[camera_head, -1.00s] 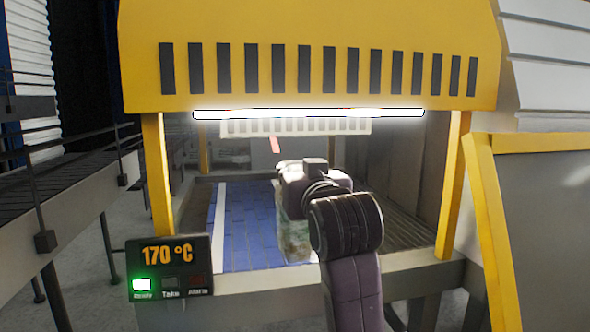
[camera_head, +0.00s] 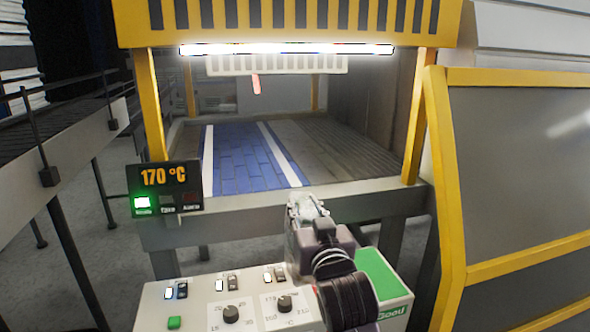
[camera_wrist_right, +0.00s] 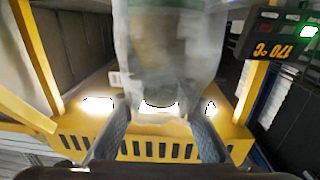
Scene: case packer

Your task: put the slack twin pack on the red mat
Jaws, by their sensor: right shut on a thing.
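My right gripper (camera_head: 310,212) is above the near edge of the machine opening, between the belt and the control panel. In the right wrist view, its two fingers (camera_wrist_right: 157,112) are closed on a pale, cloudy clear pack (camera_wrist_right: 165,50) with a brownish middle. The pack is blurred, so I cannot tell whether it is slack or twin. In the head view my gripper mostly hides it. I see no red mat in either view. My left gripper is out of view.
A blue belt (camera_head: 245,160) with white side strips is empty behind the gripper. A control panel (camera_head: 205,305) with knobs and switches stands in front. A green pad (camera_head: 380,272) marked "Good" lies at its right. A yellow-framed guard (camera_head: 520,180) stands at right, a 170 °C display (camera_head: 165,188) at left.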

